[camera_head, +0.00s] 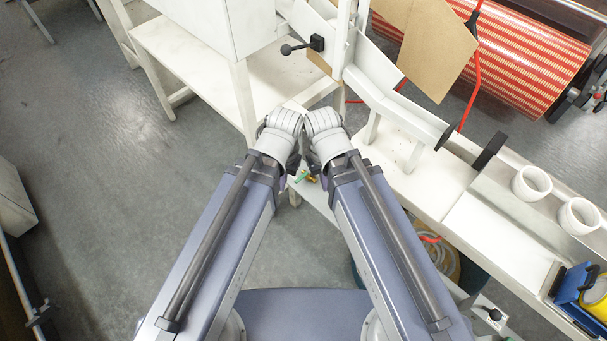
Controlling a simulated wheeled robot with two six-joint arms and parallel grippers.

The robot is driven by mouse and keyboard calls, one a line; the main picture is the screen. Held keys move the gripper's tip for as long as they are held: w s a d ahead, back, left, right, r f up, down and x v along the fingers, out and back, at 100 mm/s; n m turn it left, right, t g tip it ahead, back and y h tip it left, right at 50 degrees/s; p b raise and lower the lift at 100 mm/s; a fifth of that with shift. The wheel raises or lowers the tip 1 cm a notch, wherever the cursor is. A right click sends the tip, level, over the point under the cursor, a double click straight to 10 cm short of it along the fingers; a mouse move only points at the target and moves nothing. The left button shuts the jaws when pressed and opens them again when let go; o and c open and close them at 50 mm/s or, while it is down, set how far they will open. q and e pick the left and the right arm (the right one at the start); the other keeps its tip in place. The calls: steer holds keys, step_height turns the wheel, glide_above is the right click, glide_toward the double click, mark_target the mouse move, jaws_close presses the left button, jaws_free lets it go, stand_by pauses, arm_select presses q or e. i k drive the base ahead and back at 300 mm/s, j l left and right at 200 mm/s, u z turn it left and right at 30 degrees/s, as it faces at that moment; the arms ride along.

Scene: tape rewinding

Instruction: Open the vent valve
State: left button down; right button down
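A small brass-coloured fitting with a green part (308,178) shows in the gap between my two forearms. It looks like a small valve, but it is partly covered by my arms, and I cannot tell its handle position. A black ball-ended lever (303,46) sticks out from the white machine frame above my wrists. I cannot tell which of these is the vent valve. My arms reach forward side by side, and their light grey wrists almost meet in the middle. The fingers of both grippers are hidden beneath the wrists, and nothing held is visible.
A white table (190,45) stands ahead to the left. A white bench (425,185) runs to the right, with two white rings (531,184) and a blue-and-yellow tape dispenser (583,290). A red patterned roll (515,60) lies behind.

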mark_target(306, 173)
steer(key=i+j+z, duration=0.1)
steer(key=j+z, duration=0.4)
steer(key=j, duration=0.15)
steer(key=j+z, duration=0.5)
steer(key=k+j+z, duration=0.1)
steer(key=j+z, duration=0.4)
steer(key=j, duration=0.25)
